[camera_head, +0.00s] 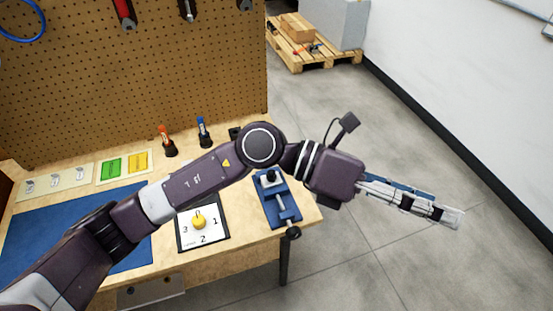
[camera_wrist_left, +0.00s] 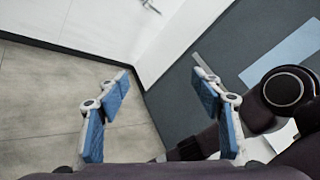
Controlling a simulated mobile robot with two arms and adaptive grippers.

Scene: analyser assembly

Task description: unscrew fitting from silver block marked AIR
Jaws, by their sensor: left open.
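My left arm reaches across the bench from the left, and its gripper (camera_head: 445,213) is out past the bench's right end, over the grey floor. In the left wrist view the left gripper (camera_wrist_left: 162,78) is open, its two blue-padded fingers wide apart with nothing between them. I cannot make out a silver block marked AIR or its fitting in either view. A blue vise (camera_head: 285,205) stands at the bench's right end, partly behind my arm; a small dark and pale part shows at its top, too small to identify. My right gripper is not in view.
The wooden bench (camera_head: 240,252) holds a blue mat (camera_head: 40,225), a numbered card with a yellow knob (camera_head: 199,219), green and yellow trays, and red and blue bottles. A pegboard (camera_head: 150,90) stands behind. A pallet (camera_head: 315,60) with boxes is farther back. The floor on the right is clear.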

